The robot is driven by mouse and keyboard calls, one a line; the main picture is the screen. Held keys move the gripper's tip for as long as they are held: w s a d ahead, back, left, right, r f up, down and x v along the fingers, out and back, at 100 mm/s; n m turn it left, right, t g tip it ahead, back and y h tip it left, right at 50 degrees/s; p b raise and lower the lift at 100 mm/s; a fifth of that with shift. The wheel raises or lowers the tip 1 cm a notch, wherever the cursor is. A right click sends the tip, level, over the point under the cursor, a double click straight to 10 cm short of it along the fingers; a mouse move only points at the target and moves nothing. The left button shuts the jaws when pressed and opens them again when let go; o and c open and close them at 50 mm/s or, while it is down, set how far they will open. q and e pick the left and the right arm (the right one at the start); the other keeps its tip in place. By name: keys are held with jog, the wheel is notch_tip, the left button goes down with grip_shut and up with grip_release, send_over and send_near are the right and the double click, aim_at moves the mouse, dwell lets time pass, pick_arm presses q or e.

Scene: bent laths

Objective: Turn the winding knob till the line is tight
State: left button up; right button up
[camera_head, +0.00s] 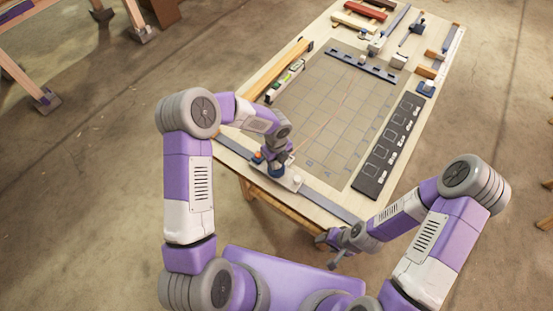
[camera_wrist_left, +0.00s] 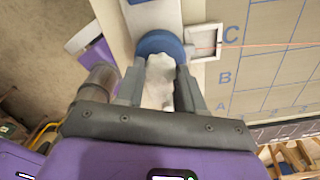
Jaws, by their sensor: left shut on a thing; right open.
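The winding knob (camera_wrist_left: 158,42) is a blue round piece with a pale grip, near the table's front left corner. My left gripper (camera_wrist_left: 160,85) is over it, with its fingers closed on either side of the pale grip. In the head view the blue of the knob (camera_head: 276,171) shows just below my left gripper (camera_head: 275,158), which partly hides it. A thin orange line (camera_wrist_left: 262,46) runs from a white square frame (camera_wrist_left: 205,41) beside the knob across the grid; it looks straight there. My right gripper (camera_head: 336,256) is open and empty off the table's front edge.
The table (camera_head: 230,152) carries a grey gridded mat (camera_head: 335,115). A dark panel with square outlines (camera_head: 388,148) lies along its right side. A spirit level (camera_head: 285,82) lies at left. Coloured bars (camera_head: 357,22) and small tools lie at the far end.

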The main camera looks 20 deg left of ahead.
aim_at(277, 163)
pick_arm(q)
jog(key=m+p, duration=0.1)
jog(key=m, duration=0.4)
jog(key=shift+m+p, duration=0.3)
jog(key=shift+m, duration=0.4)
jog(key=o, duration=1)
jog(key=shift+o, duration=0.2)
jog(key=shift+r, duration=0.1)
notch_tip(277, 163, up, 7)
jog(key=shift+r, duration=0.2)
